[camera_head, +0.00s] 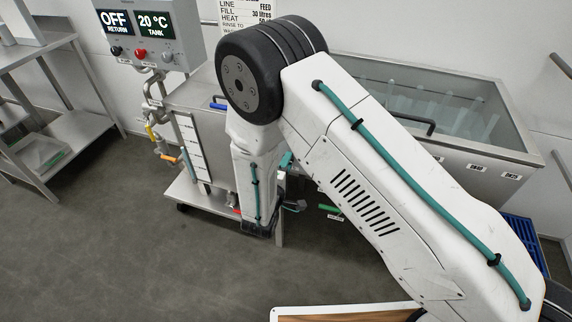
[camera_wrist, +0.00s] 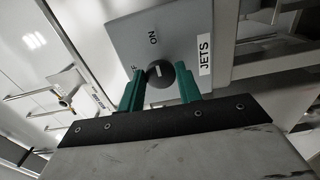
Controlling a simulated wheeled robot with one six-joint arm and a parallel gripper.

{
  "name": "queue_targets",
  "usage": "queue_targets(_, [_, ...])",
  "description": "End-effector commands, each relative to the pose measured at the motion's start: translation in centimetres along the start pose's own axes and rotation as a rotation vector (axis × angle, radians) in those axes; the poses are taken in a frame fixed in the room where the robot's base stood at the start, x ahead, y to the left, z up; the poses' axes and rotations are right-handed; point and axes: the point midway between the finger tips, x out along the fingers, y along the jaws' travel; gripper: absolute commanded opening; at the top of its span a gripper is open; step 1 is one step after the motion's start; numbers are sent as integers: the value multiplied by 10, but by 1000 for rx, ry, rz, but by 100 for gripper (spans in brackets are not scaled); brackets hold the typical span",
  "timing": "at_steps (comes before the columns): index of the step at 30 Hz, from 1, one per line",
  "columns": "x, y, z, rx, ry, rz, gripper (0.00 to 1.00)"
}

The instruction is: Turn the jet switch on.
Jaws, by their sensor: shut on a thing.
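The jet switch is a round dark knob (camera_wrist: 161,76) with a short white mark, on a grey box (camera_wrist: 128,33) beside a white JETS label (camera_wrist: 205,55). ON is printed above the knob in the wrist view; lettering to its left is partly hidden by a finger. I cannot tell clearly which position the mark points to. My gripper (camera_wrist: 160,70) has its two green fingers shut on the knob, one on each side. In the head view my arm hides the switch and most of the gripper.
A control panel (camera_head: 152,32) reads OFF RETURN and 20 °C TANK. A glass-lidded steel tank (camera_head: 475,160) stands behind my arm. A steel shelf (camera_head: 75,125) is at left, a blue crate (camera_head: 527,240) at right. A white-edged board (camera_head: 300,314) is at the bottom. The floor at left is clear.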

Motion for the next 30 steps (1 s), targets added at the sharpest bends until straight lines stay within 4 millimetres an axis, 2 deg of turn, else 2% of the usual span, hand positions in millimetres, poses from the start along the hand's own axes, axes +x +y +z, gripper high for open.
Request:
queue_targets(10, [-1, -1, 0, 0, 0, -2, 12])
queue_targets(11, [-1, -1, 0, 0, 0, -3, 43])
queue_targets(12, [-1, -1, 0, 0, 0, -2, 54])
queue_targets(23, [-5, 0, 0, 0, 1, -1, 54])
queue_targets(30, [-44, -1, -1, -1, 5, -2, 54])
